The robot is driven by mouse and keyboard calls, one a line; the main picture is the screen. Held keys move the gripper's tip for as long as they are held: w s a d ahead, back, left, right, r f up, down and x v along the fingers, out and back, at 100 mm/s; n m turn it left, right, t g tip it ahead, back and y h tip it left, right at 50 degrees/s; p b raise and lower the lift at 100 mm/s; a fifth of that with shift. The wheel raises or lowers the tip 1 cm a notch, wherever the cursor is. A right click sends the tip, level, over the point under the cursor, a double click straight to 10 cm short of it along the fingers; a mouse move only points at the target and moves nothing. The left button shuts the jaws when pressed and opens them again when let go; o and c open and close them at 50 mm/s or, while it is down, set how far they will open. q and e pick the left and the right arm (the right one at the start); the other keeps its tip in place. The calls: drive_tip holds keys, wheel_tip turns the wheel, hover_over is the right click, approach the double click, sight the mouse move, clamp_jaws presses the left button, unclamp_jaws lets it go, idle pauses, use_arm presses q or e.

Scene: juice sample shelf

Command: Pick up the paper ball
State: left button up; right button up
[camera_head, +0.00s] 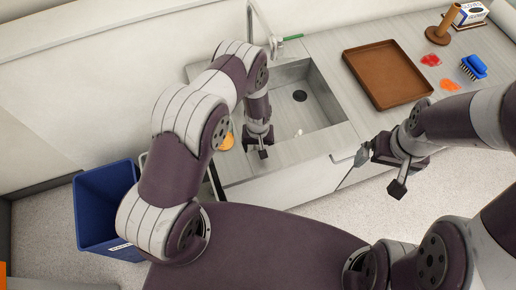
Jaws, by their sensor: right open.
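My right gripper is open, in front of the counter's front edge and pointing down and left. My left gripper (258,143) hangs over the front left edge of the sink, away from the lump. Its fingers are small and partly hidden, so its opening is unclear.
A sink (320,108) with a tap is set in the counter. A blue bin (92,215) stands left on the floor.

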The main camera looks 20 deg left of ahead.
use_arm(q)
wheel_tip(320, 180, down, 2)
drive_tip(key=c, duration=1.1)
drive_tip(key=shift+r, duration=0.1)
